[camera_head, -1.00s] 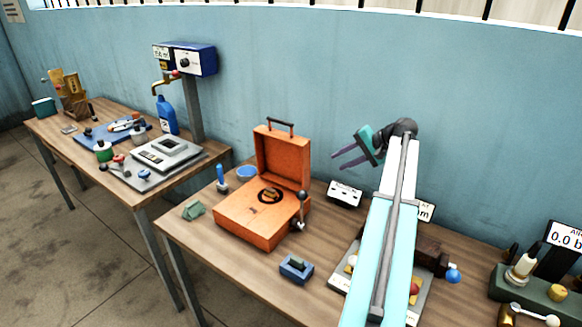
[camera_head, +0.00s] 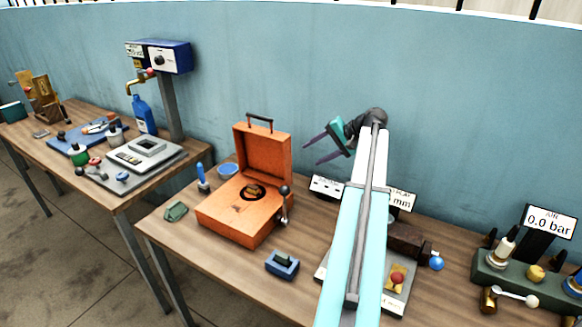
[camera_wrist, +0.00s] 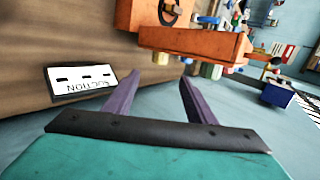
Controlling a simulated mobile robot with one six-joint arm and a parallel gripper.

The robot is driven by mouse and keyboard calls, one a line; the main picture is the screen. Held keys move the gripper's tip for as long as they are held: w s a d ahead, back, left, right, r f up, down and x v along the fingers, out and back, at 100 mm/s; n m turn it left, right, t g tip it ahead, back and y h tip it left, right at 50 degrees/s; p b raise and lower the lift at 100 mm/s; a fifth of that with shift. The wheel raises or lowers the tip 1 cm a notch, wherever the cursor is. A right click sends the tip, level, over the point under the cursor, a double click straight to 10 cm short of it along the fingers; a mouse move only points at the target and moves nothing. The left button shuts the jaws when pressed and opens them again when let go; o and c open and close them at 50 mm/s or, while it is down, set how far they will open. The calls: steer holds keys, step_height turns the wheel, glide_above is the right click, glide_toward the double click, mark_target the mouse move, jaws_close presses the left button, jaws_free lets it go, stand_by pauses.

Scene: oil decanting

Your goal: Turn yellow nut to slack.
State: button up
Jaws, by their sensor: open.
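A yellow, rounded nut-like piece (camera_head: 536,272) sits on the dark green block (camera_head: 515,283) at the right end of the near table. Another yellow part (camera_head: 397,272) shows beside a red ball on a grey plate; I cannot tell which one is the task's nut. My gripper (camera_head: 311,153) is open and empty, held up near the wall above the back of the table, pointing left, far from both. In the wrist view its two purple fingers (camera_wrist: 160,79) stand apart with nothing between them.
An open orange case (camera_head: 240,213) stands mid-table, left of my arm. A blue block (camera_head: 282,264) lies in front. A white label card (camera_wrist: 82,80) is near my fingers in the wrist view. A gauge sign (camera_head: 550,221) reads 0.0 bar.

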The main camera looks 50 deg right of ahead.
steer(key=p+x, duration=0.4)
steer(key=x, duration=1)
steer(key=shift+p, duration=0.3)
steer(key=shift+d, duration=0.1)
steer(key=c, duration=1)
steer(key=shift+c, duration=0.2)
